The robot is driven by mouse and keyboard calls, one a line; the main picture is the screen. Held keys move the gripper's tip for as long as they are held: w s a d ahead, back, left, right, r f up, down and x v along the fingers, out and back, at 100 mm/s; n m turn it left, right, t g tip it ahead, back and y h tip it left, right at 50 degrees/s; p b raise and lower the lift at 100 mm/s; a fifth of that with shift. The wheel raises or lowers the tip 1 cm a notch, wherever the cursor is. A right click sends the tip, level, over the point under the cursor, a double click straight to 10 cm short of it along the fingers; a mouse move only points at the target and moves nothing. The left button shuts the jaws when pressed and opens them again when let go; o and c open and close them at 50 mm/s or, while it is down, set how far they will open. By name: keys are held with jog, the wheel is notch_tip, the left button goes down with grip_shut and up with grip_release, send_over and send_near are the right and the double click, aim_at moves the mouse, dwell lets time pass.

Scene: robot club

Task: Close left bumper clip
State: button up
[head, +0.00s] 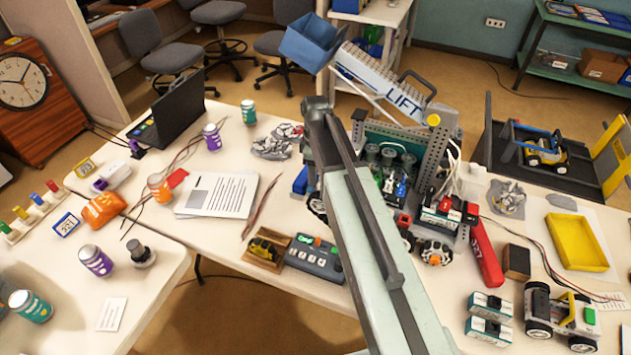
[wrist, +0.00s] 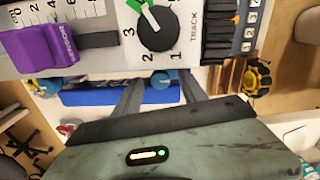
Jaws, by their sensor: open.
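The wheeled club robot marked LIFT (head: 405,98) stands on the table behind my arm. A blue part (head: 300,181) shows at its left side and a long red part (head: 487,256) sticks out at its front right. I cannot make out the left bumper clip in either view. My arm hides the gripper in the head view.
In the wrist view, a panel with a black TRACK knob (wrist: 158,27) and a purple slider (wrist: 38,45) lies beyond the fingers. A control box (head: 313,257), papers (head: 216,195), a laptop (head: 168,110) and a yellow tray (head: 577,243) occupy the table.

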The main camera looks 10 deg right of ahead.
jog(key=shift+f, duration=0.15)
grip_shut()
jog(key=shift+m, duration=0.4)
jog(key=m, duration=0.3)
jog(key=shift+m, duration=1.7)
